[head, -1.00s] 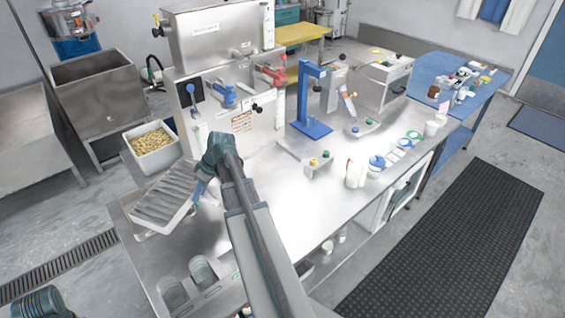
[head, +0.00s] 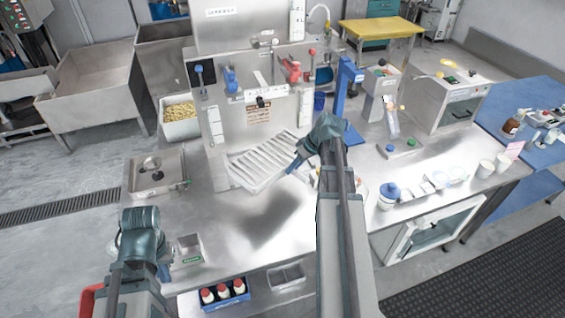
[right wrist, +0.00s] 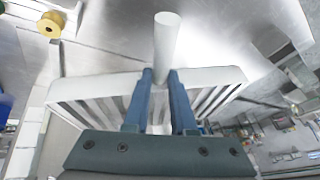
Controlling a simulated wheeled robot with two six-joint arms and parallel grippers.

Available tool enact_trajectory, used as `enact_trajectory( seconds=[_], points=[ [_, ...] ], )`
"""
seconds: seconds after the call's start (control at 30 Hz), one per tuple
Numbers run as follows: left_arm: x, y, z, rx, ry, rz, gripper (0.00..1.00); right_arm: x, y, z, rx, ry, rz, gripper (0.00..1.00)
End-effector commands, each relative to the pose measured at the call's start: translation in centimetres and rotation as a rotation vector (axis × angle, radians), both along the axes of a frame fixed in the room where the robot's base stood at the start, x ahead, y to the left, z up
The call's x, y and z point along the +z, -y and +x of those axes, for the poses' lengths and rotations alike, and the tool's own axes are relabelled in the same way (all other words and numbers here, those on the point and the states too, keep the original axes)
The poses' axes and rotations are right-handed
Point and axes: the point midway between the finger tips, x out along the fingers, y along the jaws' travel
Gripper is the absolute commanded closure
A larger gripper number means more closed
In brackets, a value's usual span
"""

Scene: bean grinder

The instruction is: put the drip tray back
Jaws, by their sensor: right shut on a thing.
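The drip tray (head: 262,160) is a pale, ribbed, rectangular tray just in front of the steel machine (head: 250,115). My right gripper (head: 294,166) is at its right front edge. In the right wrist view the blue fingers (right wrist: 160,80) are closed around the tray's short round handle (right wrist: 167,45), with the slatted tray (right wrist: 90,88) spreading to both sides. The tray looks tilted in the head view; a dark shadow lies on the table below it. I cannot tell whether it touches the machine. My left gripper (head: 163,272) is low at the left, its fingers mostly hidden.
A bin of beans (head: 180,120) stands left of the machine. A blue stand (head: 344,95) is close behind my right arm. A small grey box (head: 188,252) is beside my left gripper, and a blue crate of bottles (head: 222,294) is at the front. The steel table (head: 265,235) is clear mid-front.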

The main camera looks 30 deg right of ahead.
Motion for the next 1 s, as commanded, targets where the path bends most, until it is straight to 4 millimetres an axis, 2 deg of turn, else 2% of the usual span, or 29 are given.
enact_trajectory(
  seconds=[0.13, 0.3, 0.43, 0.57, 0.7, 0.8, 0.87, 1.0],
  points=[
    [-2.7, 0.0, 0.0, 0.001, 0.0, 0.0, 1.0, -2.9, -2.6, 1.5, -0.071, -0.017, -0.009, 1.0],
    [-6.6, 0.0, 0.0, 0.001, 0.0, 0.0, 1.0, -6.9, -7.6, 4.4, -0.242, -0.029, -0.02, 1.0],
    [-8.6, 0.0, 0.0, 0.001, 0.0, 0.0, 1.0, -8.8, -10.8, 6.0, -0.351, -0.018, -0.017, 1.0],
    [-9.6, 0.0, 0.0, 0.001, 0.0, 0.0, 1.0, -9.6, -12.7, 6.9, -0.42, -0.003, -0.007, 1.0],
    [-9.7, 0.0, 0.0, 0.001, 0.0, 0.0, 1.0, -9.6, -13.4, 7.3, -0.45, 0.002, -0.001, 1.0],
    [-9.6, 0.0, 0.0, 0.001, 0.0, 0.0, 1.0, -9.6, -13.1, 7.5, -0.453, 0.002, -0.001, 1.0],
    [-9.7, 0.0, 0.0, 0.001, 0.0, 0.0, 1.0, -9.7, -12.4, 7.9, -0.455, 0.002, 0.0, 1.0],
    [-10.1, 0.0, 0.0, 0.001, 0.0, 0.0, 1.0, -10.0, -9.4, 9.5, -0.456, 0.002, -0.002, 1.0]
  ],
)
